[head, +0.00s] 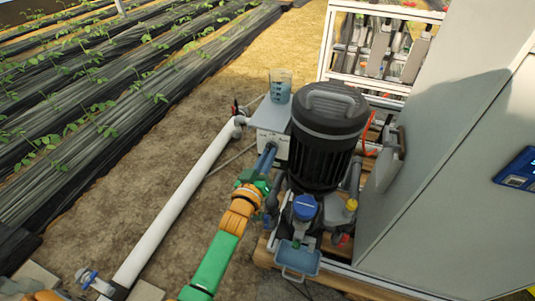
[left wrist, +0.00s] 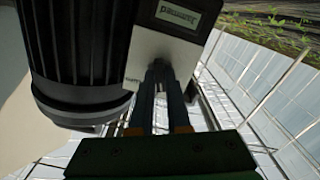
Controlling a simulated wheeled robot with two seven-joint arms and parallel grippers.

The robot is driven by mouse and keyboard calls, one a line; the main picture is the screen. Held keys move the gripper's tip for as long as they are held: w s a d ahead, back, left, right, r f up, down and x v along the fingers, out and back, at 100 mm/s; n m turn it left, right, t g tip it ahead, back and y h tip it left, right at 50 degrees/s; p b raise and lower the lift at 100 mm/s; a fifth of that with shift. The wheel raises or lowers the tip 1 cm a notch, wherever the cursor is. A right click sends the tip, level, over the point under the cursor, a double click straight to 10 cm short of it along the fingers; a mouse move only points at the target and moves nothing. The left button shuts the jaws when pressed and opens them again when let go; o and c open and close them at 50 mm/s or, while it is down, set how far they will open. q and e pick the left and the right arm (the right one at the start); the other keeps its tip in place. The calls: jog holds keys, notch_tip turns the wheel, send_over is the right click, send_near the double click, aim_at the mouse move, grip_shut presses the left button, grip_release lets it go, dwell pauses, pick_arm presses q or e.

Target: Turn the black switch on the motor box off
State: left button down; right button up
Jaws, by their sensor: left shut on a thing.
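The motor box (head: 272,113) is a light grey box beside the big black ribbed motor (head: 325,140). In the left wrist view the box (left wrist: 178,32) carries a dark label plate on its face. The black switch (left wrist: 158,68) shows only as a small dark piece at the box face, mostly hidden by my fingers. My left gripper (head: 268,150) reaches up to the front of the box. In the left wrist view its fingers (left wrist: 160,82) are close together and shut on the switch. The switch's exact angle cannot be told. My right gripper is out of view.
A beaker of blue liquid (head: 280,86) stands on top of the box. A pump with a blue cap (head: 305,208) and a blue tray (head: 297,261) are below the motor. A grey cabinet (head: 450,170) stands right; a white pipe (head: 180,200) runs left.

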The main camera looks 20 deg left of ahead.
pick_arm(q)
jog(key=shift+m+p, duration=0.4)
jog(key=shift+m, duration=1.7)
jog(key=c, duration=0.9)
grip_release()
jog(key=s+p, duration=0.1)
jog(key=s, duration=0.6)
jog(key=shift+a, duration=0.15)
